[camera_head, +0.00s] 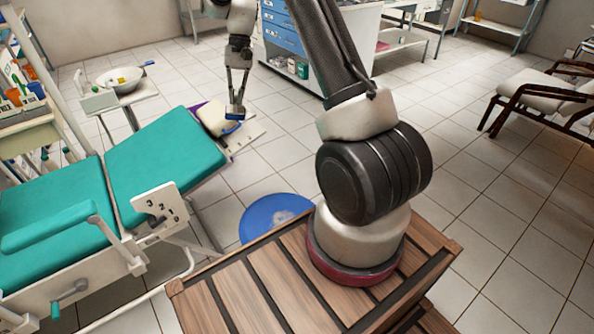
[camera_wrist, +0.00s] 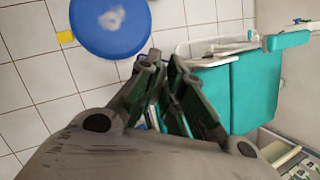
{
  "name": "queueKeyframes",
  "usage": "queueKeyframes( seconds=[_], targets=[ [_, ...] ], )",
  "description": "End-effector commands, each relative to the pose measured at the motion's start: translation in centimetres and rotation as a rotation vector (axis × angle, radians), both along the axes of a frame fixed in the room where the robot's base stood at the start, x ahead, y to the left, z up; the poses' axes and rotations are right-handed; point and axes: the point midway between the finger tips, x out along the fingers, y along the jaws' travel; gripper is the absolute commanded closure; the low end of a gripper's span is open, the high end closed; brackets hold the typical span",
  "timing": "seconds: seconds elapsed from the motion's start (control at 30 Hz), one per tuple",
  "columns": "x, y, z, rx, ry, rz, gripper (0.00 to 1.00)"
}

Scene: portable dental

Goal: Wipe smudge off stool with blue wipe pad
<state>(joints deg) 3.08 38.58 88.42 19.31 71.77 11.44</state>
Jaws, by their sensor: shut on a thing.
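The stool (camera_head: 258,222) has a round blue seat and stands on the floor behind my wooden-slatted base. A pale whitish smudge (camera_head: 286,215) lies on its seat. In the wrist view the stool (camera_wrist: 85,30) is at the top, with the smudge (camera_wrist: 113,18) near the middle of its seat. My gripper (camera_head: 236,106) is beyond the stool, apart from it, pointing down. It is shut on the blue wipe pad (camera_head: 236,113), which shows as a small blue piece at its fingertips. In the wrist view my gripper's fingers (camera_wrist: 170,62) hide most of the pad.
A teal dental chair (camera_head: 165,160) stands to the left, its beige headrest (camera_head: 214,118) close to my gripper in the picture. A side table with a bowl (camera_head: 120,80) is behind it. A cabinet (camera_head: 345,30) stands at the back.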

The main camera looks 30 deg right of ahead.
Motion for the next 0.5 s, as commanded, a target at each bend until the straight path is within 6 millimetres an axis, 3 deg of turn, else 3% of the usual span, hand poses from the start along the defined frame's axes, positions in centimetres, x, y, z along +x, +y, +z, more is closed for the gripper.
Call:
queueKeyframes(
  seconds=[0.1, 0.3, 0.5],
  targets=[
    [-2.7, -2.1, -7.0, -0.01, 0.024, -0.073, 1.0],
    [-9.2, -5.4, -17.2, -0.053, 0.05, -0.195, 1.0],
    [-15.1, -7.3, -22.9, -0.101, 0.069, -0.267, 1.0]
  ],
)
